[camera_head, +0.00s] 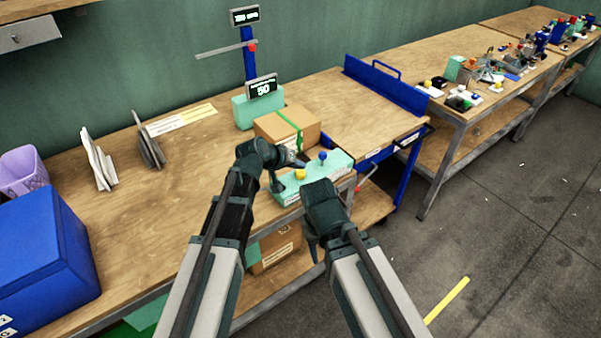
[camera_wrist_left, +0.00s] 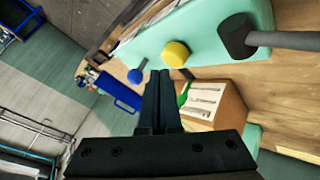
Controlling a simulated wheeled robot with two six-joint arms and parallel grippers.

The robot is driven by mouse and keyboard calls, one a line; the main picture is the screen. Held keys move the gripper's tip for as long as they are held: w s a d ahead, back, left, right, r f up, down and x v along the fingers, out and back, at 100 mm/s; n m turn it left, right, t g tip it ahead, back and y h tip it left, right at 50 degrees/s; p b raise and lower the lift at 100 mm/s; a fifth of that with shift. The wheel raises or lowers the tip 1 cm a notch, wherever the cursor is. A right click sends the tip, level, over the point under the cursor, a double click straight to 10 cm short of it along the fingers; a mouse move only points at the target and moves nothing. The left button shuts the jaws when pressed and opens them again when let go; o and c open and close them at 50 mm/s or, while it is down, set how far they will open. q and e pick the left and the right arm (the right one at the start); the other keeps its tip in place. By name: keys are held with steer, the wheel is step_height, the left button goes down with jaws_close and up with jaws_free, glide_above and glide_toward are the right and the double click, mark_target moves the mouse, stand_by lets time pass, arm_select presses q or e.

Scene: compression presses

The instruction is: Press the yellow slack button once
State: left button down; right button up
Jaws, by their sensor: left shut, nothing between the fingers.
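The yellow button (camera_head: 300,174) is a round knob on a mint-green control panel (camera_head: 330,168) at the front edge of the bench. It also shows in the left wrist view (camera_wrist_left: 176,53), close to my fingertips. A blue knob (camera_head: 323,155) is on the same panel. My left gripper (camera_head: 297,163) is shut and empty, just behind and above the panel, with its tips near the yellow button. In the left wrist view its fingers (camera_wrist_left: 157,75) end between the blue and yellow knobs, with no clear contact. My right gripper (camera_head: 314,246) hangs in front of the panel, its opening unclear.
A cardboard box with a green strap (camera_head: 288,127) stands behind the panel. Behind it is a blue post with displays (camera_head: 250,58). A blue bin (camera_head: 40,255) is at the left. A black-ended lever (camera_wrist_left: 238,37) is beside the yellow button.

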mark_target(299, 175)
arm_select(q)
steer(key=shift+f, duration=0.4)
steer(key=shift+f+b, duration=0.8)
steer(key=shift+b, duration=0.25)
stand_by(0.5)
steer(key=shift+r, duration=0.1)
steer(key=shift+r+p, duration=1.2)
steer(key=shift+p, duration=0.1)
step_height(299, 175, up, 5)
steer(key=p, duration=0.5)
stand_by(0.5)
